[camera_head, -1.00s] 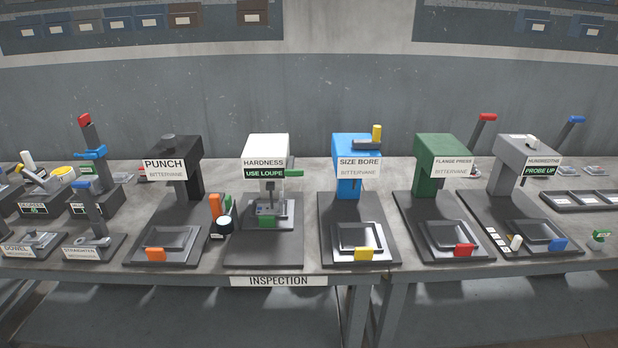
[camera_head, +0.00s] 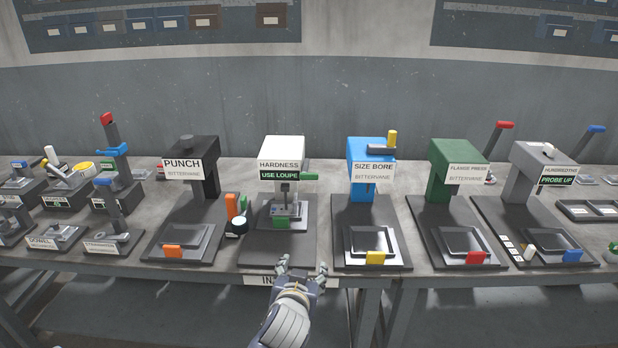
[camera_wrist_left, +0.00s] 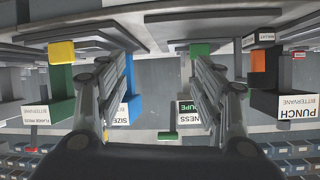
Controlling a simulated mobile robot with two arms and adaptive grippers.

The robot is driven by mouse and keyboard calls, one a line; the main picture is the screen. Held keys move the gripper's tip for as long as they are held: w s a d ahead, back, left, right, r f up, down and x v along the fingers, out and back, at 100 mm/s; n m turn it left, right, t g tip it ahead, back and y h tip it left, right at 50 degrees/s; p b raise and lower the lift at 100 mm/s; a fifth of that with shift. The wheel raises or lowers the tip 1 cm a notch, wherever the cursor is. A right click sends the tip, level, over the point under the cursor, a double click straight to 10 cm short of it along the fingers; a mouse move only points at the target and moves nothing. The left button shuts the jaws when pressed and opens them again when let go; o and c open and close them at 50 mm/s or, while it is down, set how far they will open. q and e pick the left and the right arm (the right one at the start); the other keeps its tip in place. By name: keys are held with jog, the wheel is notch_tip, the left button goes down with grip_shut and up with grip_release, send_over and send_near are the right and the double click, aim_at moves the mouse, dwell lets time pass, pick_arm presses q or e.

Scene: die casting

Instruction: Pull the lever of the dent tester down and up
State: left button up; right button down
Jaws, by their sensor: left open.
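The dent tester is probably the white machine labelled HARDNESS (camera_head: 285,149), with a green USE LOUPE sign. A green lever handle (camera_head: 309,176) sticks out to the right of its head. A dented-part stage with a green block (camera_head: 281,223) sits below the head. My left gripper (camera_head: 302,268) is open and empty at the bench's front edge, in front of this machine and apart from the lever. In the left wrist view, which is upside down, the fingers (camera_wrist_left: 160,72) are spread and the green handle (camera_wrist_left: 167,135) shows between them. My right gripper is not in view.
The black PUNCH machine (camera_head: 197,153) stands to the left, with an orange block and a dark round item between. The blue SIZE BORE machine (camera_head: 371,153) stands close on the right. Green and grey presses stand further right. The space above the bench front is clear.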

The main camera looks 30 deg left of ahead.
aim_at(309, 179)
pick_arm(q)
jog(key=w+a+r+n+t+y, duration=0.1)
jog(key=w+a+r+t+y, duration=0.1)
jog(key=w+r, duration=0.35)
jog(key=w+a+r+n+t+y, duration=0.1)
jog(key=w+a+r+t+y, duration=0.15)
jog(key=r, duration=0.55)
jog(key=shift+g+h, duration=0.35)
jog(key=shift+h, duration=0.3)
jog(key=p+x, duration=0.2)
jog(key=x, duration=0.8)
jog(key=shift+w+f, duration=0.15)
jog(key=shift+w, duration=0.2)
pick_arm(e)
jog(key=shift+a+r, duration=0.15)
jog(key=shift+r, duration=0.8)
